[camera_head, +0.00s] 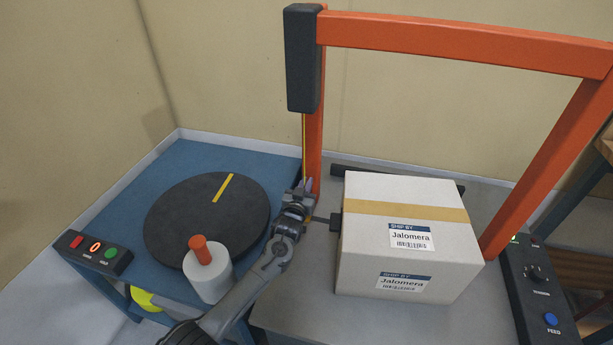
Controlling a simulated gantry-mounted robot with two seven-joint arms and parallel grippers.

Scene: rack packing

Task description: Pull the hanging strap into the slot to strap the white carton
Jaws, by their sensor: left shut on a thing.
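The white carton (361,260) sits on the grey table under an orange arch (460,36). A tan band runs across its top, and labels reading "Jalomera" are on its top and front. The yellow strap (304,145) hangs from the dark box (302,60) on the arch's left post. My left gripper (303,189) is shut on the strap's lower part, left of the carton. The strap's end is hidden by the gripper. A small dark block (327,221) is beside the carton's left side; I cannot tell whether it holds the slot. My right gripper is not in view.
At left, a blue table (185,160) bears a dark round turntable (180,222) with a yellow mark, and a white cylinder (207,279) with an orange knob. Button panels stand at the far left (93,255) and right (541,290). Grey table (285,312) is bare before the carton.

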